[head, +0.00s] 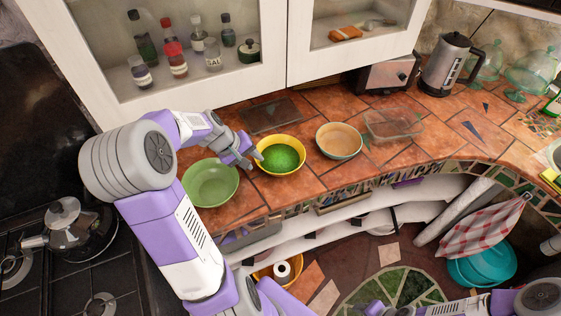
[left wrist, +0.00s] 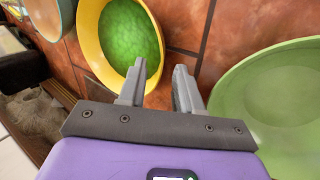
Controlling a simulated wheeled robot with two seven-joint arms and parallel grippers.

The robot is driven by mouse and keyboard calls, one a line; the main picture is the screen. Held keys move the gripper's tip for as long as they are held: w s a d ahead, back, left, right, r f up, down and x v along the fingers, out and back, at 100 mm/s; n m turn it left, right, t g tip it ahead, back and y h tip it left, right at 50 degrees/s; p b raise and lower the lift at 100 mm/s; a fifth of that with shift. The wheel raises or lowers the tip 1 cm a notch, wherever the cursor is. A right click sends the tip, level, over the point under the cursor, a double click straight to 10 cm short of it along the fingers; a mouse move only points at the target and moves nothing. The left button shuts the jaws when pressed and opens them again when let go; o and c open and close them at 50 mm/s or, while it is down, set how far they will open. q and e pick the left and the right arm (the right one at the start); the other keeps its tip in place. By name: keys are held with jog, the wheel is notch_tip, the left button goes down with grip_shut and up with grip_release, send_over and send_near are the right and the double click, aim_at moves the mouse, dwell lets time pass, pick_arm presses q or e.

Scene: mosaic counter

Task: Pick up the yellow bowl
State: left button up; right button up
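The yellow bowl (head: 301,150), green inside, stands upright on the tiled counter between a green bowl and a pale orange one. In the left wrist view, the yellow bowl (left wrist: 88,40) is just beyond the fingertips. My left gripper (head: 248,158) is at the bowl's left rim in the head view. In the left wrist view, the left gripper (left wrist: 160,68) has its fingers apart, one overlapping the rim; I cannot tell whether it touches. My right gripper (head: 376,307) is low at the bottom edge of the head view, its fingers unclear.
The green bowl (head: 210,184) is close on the left, below my left forearm. The pale orange bowl (head: 339,141) and a glass dish (head: 394,126) stand to the right. A toaster (head: 388,74) and kettle (head: 446,65) stand behind. Wall cabinets (head: 273,70) overhang the back.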

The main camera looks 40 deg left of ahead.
aim_at(259, 163)
pick_arm(q)
jog(key=x, duration=0.5)
jog(key=shift+w+a+f+b, duration=0.2)
jog(key=shift+a+b, duration=0.05)
jog(key=shift+b, duration=0.1)
jog(key=shift+c, duration=0.5)
grip_shut()
jog(key=shift+r, duration=0.1)
